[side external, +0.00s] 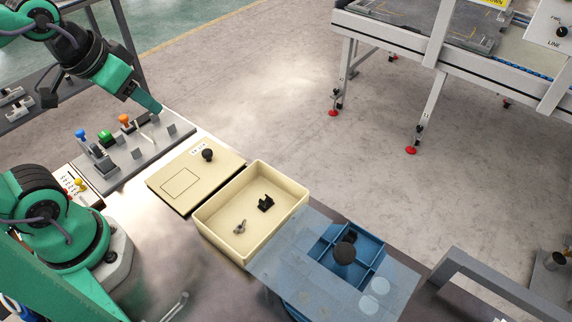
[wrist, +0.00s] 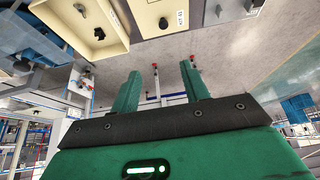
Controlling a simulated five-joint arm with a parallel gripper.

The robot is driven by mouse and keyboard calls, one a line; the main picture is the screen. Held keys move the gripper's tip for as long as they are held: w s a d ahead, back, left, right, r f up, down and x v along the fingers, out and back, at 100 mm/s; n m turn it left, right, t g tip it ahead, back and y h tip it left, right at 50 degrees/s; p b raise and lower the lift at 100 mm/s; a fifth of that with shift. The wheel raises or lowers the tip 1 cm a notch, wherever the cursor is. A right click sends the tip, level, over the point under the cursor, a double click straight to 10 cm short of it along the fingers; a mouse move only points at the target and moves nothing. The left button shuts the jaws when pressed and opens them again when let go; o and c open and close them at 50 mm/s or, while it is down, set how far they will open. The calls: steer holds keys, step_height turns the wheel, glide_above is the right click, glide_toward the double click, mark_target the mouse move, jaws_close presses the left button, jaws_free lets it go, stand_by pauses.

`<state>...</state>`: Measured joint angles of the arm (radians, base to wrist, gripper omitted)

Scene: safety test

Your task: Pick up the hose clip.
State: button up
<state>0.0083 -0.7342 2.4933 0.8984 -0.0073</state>
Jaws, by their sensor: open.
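A small black clip-like part (side external: 266,203), which looks like the hose clip, lies in the open cream tray (side external: 203,233). It also shows in the wrist view (wrist: 99,33), at the upper left. A small grey part (side external: 240,227) with wing-like ends lies apart from it in the same tray. My gripper (side external: 158,109) is up at the left in the side view, near the grey fixture and away from the tray. In the wrist view its two green fingers (wrist: 159,72) stand apart with nothing between them.
A cream lid (side external: 179,184) with a black knob (side external: 208,155) lies beside the tray. A translucent blue lid (side external: 290,263) with a dark knob partly covers a blue divided box (side external: 370,244). A grey fixture (side external: 135,154) holds coloured-knob clamps. A conveyor (side external: 400,50) stands beyond open floor.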

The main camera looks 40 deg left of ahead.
steer(key=w, duration=0.1)
steer(key=m+g, duration=0.1)
steer(key=g, duration=0.4)
glide_above(264, 199)
step_height(264, 199, down, 16)
steer(key=shift+r, duration=0.25)
steer(key=shift+d+f+g, duration=0.15)
steer(key=shift+f+g, duration=0.1)
steer(key=shift+g, duration=0.05)
steer(key=shift+f, duration=0.1)
steer(key=shift+f, duration=1.25)
steer(key=shift+f, duration=2.55)
